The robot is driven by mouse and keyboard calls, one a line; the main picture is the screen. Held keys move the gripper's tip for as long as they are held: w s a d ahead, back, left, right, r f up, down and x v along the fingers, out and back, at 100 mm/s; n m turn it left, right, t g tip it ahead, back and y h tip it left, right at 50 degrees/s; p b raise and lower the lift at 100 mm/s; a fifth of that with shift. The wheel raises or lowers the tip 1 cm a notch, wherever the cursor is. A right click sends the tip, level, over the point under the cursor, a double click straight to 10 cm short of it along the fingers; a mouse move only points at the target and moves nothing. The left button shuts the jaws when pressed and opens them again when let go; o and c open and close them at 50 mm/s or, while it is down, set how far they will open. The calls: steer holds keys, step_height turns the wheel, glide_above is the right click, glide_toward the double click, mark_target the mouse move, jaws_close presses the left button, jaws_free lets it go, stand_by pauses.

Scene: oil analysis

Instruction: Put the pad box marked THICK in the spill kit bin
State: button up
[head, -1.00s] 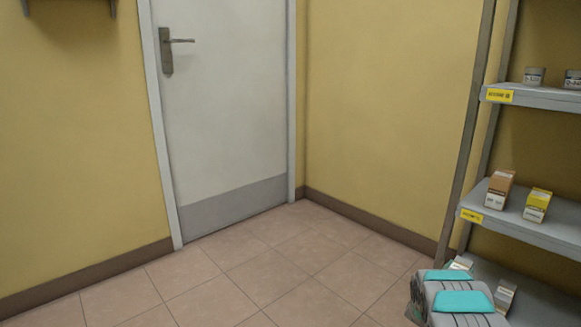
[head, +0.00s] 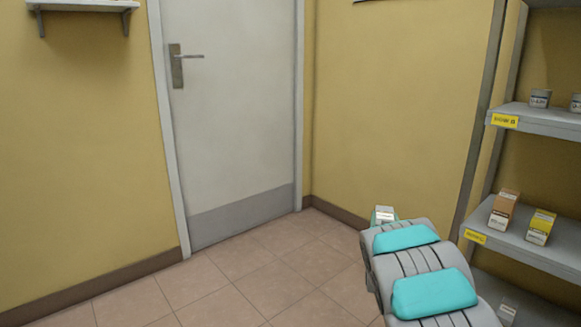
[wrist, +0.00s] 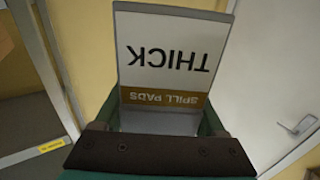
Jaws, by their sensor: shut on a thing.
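My gripper (wrist: 163,118) is shut on the pad box (wrist: 165,58) in the wrist view. The box has a white face reading THICK and a brown band reading SPILL PADS, both upside down in this picture. In the head view the box (head: 384,212) shows small and pale beyond my arm, with the gripper mostly hidden behind the arm. It is held in the air, clear of the shelves. The spill kit bin is not in view.
A grey shelf rack (head: 545,240) on the right holds a brown box (head: 504,207), a yellow box (head: 540,227) and small jars (head: 540,98). A closed door (head: 230,110) stands ahead. A wall shelf (head: 85,4) is at upper left. The tiled floor (head: 220,290) is clear.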

steer(key=s+a+r+n+y+p, duration=0.1)
steer(key=s+a+r+y, duration=0.1)
steer(key=a+r, duration=0.3)
steer(key=s+a+r+n+y+p, duration=0.2)
steer(key=a+r, duration=0.3)
steer(key=a, duration=0.5)
steer(key=shift+s+r+y, duration=0.2)
steer(key=shift+s+y, duration=0.2)
steer(key=shift+d, duration=0.1)
